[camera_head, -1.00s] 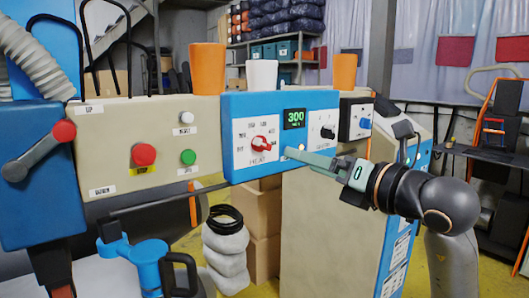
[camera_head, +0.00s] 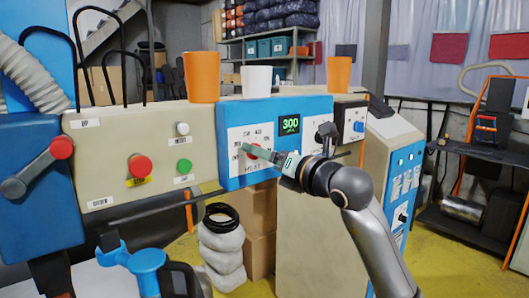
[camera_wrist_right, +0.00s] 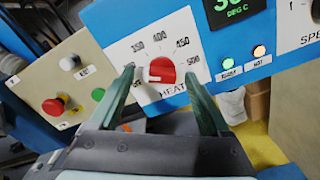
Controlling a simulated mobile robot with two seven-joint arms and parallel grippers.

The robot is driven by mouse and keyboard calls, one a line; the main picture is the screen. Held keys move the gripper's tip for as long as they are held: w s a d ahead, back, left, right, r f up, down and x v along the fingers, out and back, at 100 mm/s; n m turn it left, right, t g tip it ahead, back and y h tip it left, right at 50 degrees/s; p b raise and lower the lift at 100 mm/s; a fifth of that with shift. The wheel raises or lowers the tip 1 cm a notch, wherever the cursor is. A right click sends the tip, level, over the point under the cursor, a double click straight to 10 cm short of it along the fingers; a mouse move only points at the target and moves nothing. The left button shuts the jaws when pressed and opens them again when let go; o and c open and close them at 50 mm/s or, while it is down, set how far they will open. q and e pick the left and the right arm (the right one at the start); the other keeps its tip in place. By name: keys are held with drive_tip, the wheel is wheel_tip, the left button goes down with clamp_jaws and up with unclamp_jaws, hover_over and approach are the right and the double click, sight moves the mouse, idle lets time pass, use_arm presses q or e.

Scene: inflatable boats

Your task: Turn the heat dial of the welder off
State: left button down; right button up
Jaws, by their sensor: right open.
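The welder's blue control panel (camera_head: 224,130) has a display (camera_head: 290,124) reading 300. Its red heat dial (camera_wrist_right: 162,71) sits on a white scale plate above the word HEAT, with a pale pointer mark toward the left. In the head view the dial (camera_head: 253,151) is mostly hidden behind my right gripper (camera_head: 262,153). In the wrist view the right gripper (camera_wrist_right: 159,75) is open, with one finger on each side of the dial. I cannot tell whether the fingers touch it. My left gripper is not in view.
A second black dial (camera_head: 326,134) is right of the display. A beige panel (camera_head: 105,145) with a red button (camera_head: 139,166) and a green button (camera_head: 184,166) stands left. Orange cups (camera_head: 201,77) and a white cup (camera_head: 256,80) stand on top. Lit amber (camera_wrist_right: 228,64) and green (camera_wrist_right: 259,51) lamps are near the dial.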

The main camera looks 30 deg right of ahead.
clamp_jaws()
idle(0.8)
